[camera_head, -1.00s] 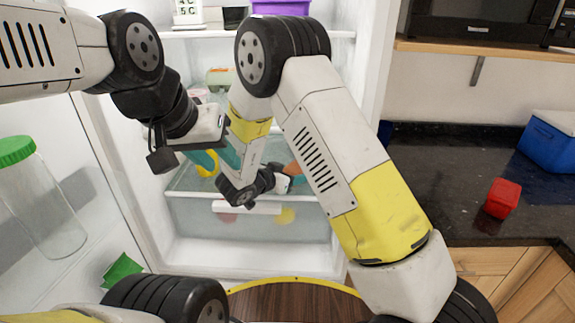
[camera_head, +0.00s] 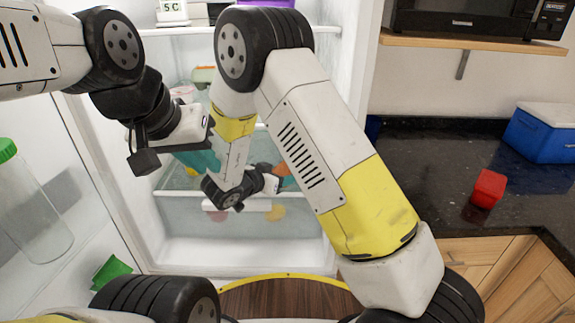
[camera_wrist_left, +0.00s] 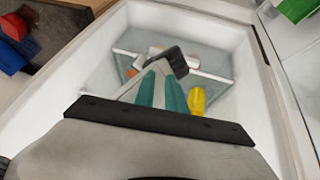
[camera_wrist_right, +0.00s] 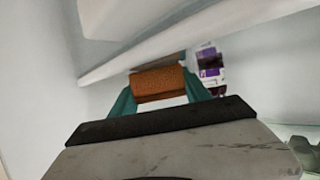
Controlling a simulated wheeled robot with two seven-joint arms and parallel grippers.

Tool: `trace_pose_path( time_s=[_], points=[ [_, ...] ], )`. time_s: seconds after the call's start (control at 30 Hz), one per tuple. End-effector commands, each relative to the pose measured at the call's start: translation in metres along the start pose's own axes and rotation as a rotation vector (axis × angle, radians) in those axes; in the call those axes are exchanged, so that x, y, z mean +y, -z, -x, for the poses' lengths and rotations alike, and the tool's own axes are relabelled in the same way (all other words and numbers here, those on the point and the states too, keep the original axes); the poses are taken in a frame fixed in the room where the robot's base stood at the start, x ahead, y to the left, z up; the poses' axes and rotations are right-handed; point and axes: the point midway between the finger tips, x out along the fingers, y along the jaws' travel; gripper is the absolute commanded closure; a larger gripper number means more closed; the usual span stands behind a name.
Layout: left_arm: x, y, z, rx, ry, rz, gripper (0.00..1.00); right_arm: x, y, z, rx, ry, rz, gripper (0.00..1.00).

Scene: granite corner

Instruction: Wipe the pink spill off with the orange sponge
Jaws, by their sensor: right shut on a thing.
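The orange sponge (camera_wrist_right: 158,84) is held between the teal fingers of my right gripper (camera_wrist_right: 160,95), close below a white shelf edge in the right wrist view. In the head view, my right gripper (camera_head: 282,178) is inside the open fridge, with a bit of the orange sponge (camera_head: 287,170) showing. My left gripper (camera_head: 196,160) hangs in front of the fridge shelves. In the left wrist view, its teal fingers (camera_wrist_left: 160,82) are close together with nothing seen between them. I cannot make out the pink spill; my arms cover part of the fridge.
A clear fridge drawer (camera_head: 190,232) has blurred pink and yellow things behind its front. A yellow thing (camera_wrist_left: 197,101) lies beyond my left fingers. A green-lidded jar (camera_head: 36,215) stands in the door. A red box (camera_head: 489,188) and blue cooler (camera_head: 541,135) are on the dark counter.

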Motion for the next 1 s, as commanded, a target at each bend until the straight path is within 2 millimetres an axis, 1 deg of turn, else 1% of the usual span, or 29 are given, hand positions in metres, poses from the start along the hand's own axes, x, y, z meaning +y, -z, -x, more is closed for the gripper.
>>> trace_pose_path(
  time_s=[0.03,0.27,0.53,0.57,0.83,1.0],
  points=[
    [0.003,0.007,-0.002,0.021,-0.006,0.004,0.64,-0.014,-0.005,0.018,-0.01,0.034,0.003,0.82],
    [0.004,0.007,-0.001,0.022,-0.008,0.0,0.64,-0.02,-0.006,0.023,-0.009,0.033,0.002,0.82],
    [0.004,0.006,-0.003,0.016,-0.008,-0.004,0.64,-0.037,-0.012,0.034,-0.008,0.032,0.001,0.82],
    [0.007,0.006,-0.002,0.016,-0.013,-0.01,0.64,-0.039,-0.013,0.035,-0.009,0.033,0.002,0.82],
    [0.005,0.006,-0.002,0.016,-0.009,-0.007,0.64,-0.046,-0.017,0.04,-0.009,0.033,0.005,0.82],
    [0.004,0.006,-0.003,0.015,-0.008,-0.006,0.64,-0.057,-0.021,0.047,-0.008,0.032,0.006,0.82]
  ],
)
